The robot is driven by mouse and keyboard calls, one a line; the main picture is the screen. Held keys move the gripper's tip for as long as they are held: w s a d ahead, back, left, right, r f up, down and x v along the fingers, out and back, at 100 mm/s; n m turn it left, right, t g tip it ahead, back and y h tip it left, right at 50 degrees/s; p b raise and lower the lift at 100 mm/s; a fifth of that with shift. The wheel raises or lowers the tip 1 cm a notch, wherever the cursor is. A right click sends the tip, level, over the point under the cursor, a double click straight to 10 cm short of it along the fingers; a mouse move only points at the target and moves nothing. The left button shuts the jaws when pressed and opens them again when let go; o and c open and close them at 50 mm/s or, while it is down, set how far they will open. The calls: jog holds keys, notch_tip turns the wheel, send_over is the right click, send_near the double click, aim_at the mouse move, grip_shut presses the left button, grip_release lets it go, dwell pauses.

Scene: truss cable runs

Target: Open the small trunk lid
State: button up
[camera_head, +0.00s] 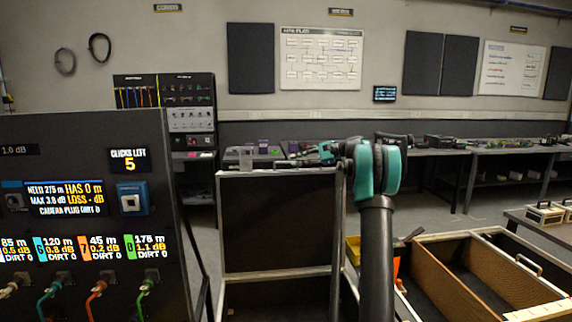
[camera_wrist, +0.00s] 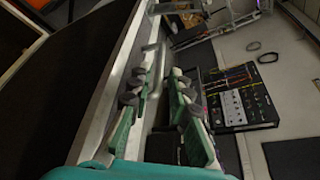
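A dark panel with pale metal edges (camera_head: 280,222) stands upright in the middle of the head view, above a dark opening; it looks like the raised trunk lid. Its pale metal edge (camera_wrist: 112,95) runs up beside my gripper in the wrist view. My gripper (camera_head: 305,159) is at the panel's top edge, near its right corner, pointing left. In the wrist view its two green fingers (camera_wrist: 163,80) are apart, with the pale edge beside the left finger. I cannot tell whether that finger touches it. No object shows held.
An open wooden-walled case (camera_head: 465,285) with handles lies at lower right. A black panel with screens and cable plugs (camera_head: 85,215) fills the left. Workbenches (camera_head: 500,153) stand along the back wall. Grey floor (camera_head: 440,208) shows between them.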

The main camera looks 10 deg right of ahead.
aim_at(286, 162)
jog(key=shift+x, duration=2.7)
jog(key=shift+c, duration=0.5)
grip_shut()
